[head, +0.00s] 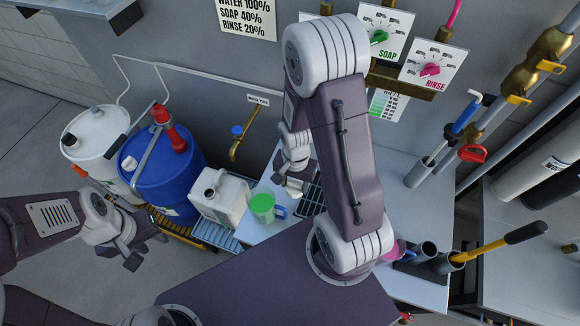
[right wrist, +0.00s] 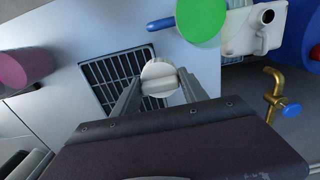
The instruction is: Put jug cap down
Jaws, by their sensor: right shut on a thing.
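The white round jug cap (right wrist: 160,78) sits between the two fingers of my right gripper (right wrist: 158,88), which is shut on it, in the right wrist view. The cap is over the dark drain grid (right wrist: 100,72); its height above it is hard to tell. In the head view my right gripper (head: 290,186) is above the counter beside the green cup. The white jug (head: 221,199) stands left of the cup, its neck uncovered; it also shows in the right wrist view (right wrist: 240,35). My left gripper (head: 146,249) is open and empty, low on the left.
A green cup (head: 262,208) with a blue handle stands between jug and grid. A brass tap (head: 238,147) is on the wall behind. Blue (head: 160,178) and white (head: 97,140) drums stand left. A pink cup (right wrist: 24,69) is on the opposite side. Bare counter (right wrist: 100,35) surrounds the grid.

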